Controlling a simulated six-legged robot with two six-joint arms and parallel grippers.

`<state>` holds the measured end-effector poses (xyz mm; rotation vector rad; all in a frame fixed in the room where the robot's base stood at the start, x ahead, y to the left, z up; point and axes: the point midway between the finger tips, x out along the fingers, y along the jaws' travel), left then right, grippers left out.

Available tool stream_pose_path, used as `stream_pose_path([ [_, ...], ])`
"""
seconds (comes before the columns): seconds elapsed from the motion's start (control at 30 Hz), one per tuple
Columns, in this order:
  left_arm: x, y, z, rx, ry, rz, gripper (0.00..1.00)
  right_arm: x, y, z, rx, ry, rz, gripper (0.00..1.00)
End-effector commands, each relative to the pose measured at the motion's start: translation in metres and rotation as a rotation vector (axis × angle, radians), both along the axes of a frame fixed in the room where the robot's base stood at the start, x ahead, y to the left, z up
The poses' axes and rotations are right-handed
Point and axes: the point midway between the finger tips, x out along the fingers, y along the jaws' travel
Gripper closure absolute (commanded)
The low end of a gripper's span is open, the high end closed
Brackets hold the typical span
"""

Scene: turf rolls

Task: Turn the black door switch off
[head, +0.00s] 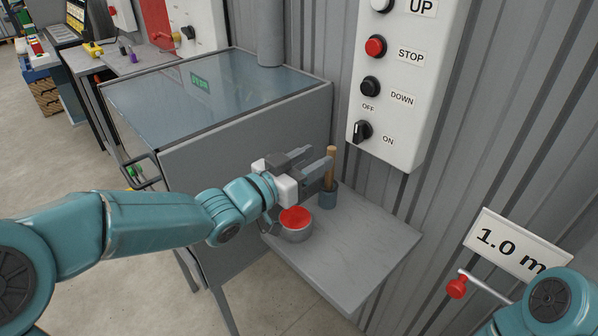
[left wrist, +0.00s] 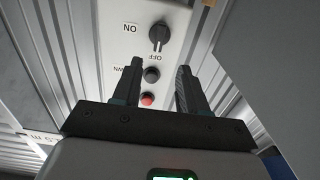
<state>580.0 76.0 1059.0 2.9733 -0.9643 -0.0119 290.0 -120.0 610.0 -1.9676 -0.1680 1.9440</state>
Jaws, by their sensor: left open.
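The black door switch (head: 362,131) is a rotary knob low on the light wall panel (head: 385,90), with OFF above it and ON to its right. Its grip bar stands roughly upright, toward the OFF label. In the left wrist view the switch (left wrist: 159,36) appears upside down, beyond the fingertips. My left gripper (head: 318,160) is open and empty, below and left of the switch in the head view, over the small shelf. In the left wrist view the open fingers (left wrist: 160,70) point toward the panel, apart from the switch. My right gripper is out of view.
Above the switch are the black DOWN button (head: 370,86) and red STOP button (head: 376,46). A red-knobbed lever (head: 456,288) is at lower right.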

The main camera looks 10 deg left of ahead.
Motion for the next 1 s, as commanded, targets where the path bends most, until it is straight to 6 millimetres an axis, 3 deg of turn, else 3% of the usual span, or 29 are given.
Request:
stream_pose_path([
  [0.1,-0.016,0.013,0.000,0.000,-0.001,0.002,0.57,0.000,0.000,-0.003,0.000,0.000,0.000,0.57],
  [0.3,-0.028,0.020,0.000,-0.001,0.001,-0.001,0.57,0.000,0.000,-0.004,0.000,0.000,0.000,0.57],
  [1.0,-0.030,0.022,0.000,0.000,0.000,-0.001,0.57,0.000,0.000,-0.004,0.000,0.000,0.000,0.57],
])
